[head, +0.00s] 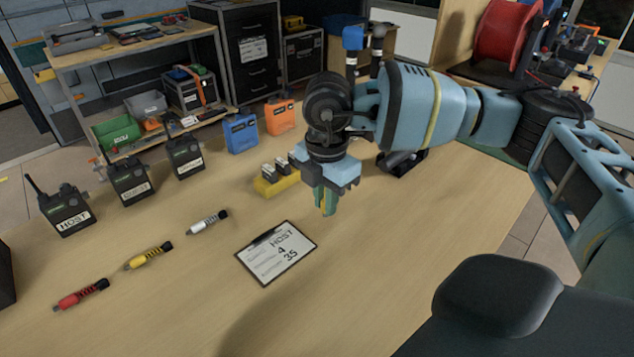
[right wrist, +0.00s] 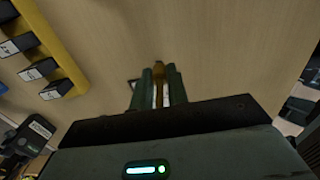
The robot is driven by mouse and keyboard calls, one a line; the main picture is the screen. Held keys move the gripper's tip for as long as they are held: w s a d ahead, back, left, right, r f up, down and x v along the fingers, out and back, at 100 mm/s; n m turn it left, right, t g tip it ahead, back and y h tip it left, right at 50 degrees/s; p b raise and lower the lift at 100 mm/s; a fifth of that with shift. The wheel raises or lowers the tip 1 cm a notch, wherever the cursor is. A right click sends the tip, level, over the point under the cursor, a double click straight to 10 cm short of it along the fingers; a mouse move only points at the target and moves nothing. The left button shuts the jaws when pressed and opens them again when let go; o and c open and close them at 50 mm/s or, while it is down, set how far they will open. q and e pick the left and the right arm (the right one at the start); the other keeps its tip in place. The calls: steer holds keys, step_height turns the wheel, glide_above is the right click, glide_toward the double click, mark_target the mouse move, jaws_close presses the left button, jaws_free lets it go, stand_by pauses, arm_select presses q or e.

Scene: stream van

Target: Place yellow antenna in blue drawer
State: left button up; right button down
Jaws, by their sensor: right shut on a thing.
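A yellow antenna (head: 148,255) with a black end lies on the wooden table at the left, between a red antenna (head: 81,294) and a white antenna (head: 207,222). My right gripper (head: 326,203) is above the table right of the clipboard, pointing down. I cannot make out a blue drawer for certain. My left gripper is not in view.
A clipboard (head: 276,252) lies near the table's middle. A yellow battery rack (head: 274,184), a blue box (head: 241,133), an orange box (head: 280,117) and several black radios (head: 130,181) stand behind. Green and grey bins (head: 117,136) sit farther back. The table's front is clear.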

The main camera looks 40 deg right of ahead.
steer(key=s+a, duration=0.1)
steer(key=s, duration=0.1)
steer(key=s+a, duration=0.1)
steer(key=s, duration=0.2)
steer(key=s+a, duration=0.1)
steer(key=s, duration=0.1)
steer(key=shift+s+r, duration=0.25)
steer(key=shift+r, duration=0.15)
